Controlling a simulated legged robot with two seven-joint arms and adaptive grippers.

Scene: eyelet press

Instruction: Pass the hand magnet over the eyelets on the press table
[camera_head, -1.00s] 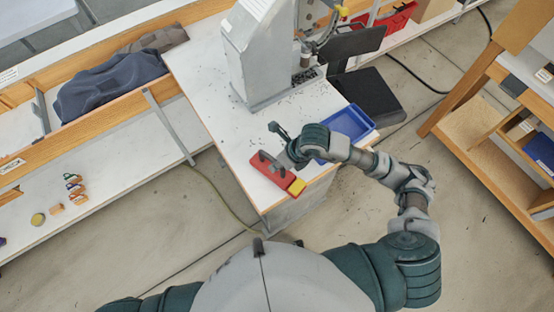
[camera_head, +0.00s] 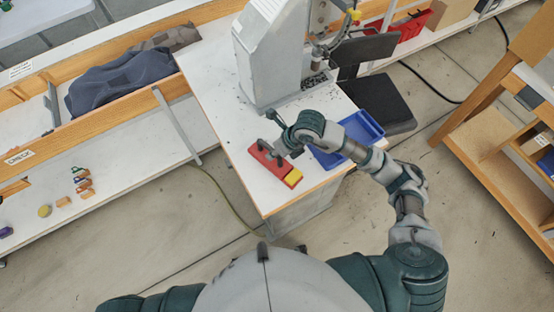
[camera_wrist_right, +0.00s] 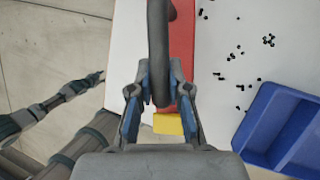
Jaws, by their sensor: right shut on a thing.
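The hand magnet (camera_head: 274,164) is a red bar with a yellow end and a dark handle, over the near part of the white press table (camera_head: 230,130). In the right wrist view its red body (camera_wrist_right: 182,40) lies beyond the dark handle loop (camera_wrist_right: 158,50). My right gripper (camera_head: 280,141) is shut on the handle; its fingers (camera_wrist_right: 160,95) flank it. I cannot tell whether the magnet touches the table. Small black eyelets (camera_wrist_right: 238,55) lie scattered right of it in the wrist view. My left gripper (camera_wrist_right: 98,78) shows small at the wrist view's left; its fingers are unclear.
The grey press (camera_head: 270,55) stands at the table's back. A blue bin (camera_head: 358,130) sits at the right edge, partly behind my right arm. A black stool-like seat (camera_head: 380,105) is beyond it. A wooden shelf unit (camera_head: 490,150) stands at right.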

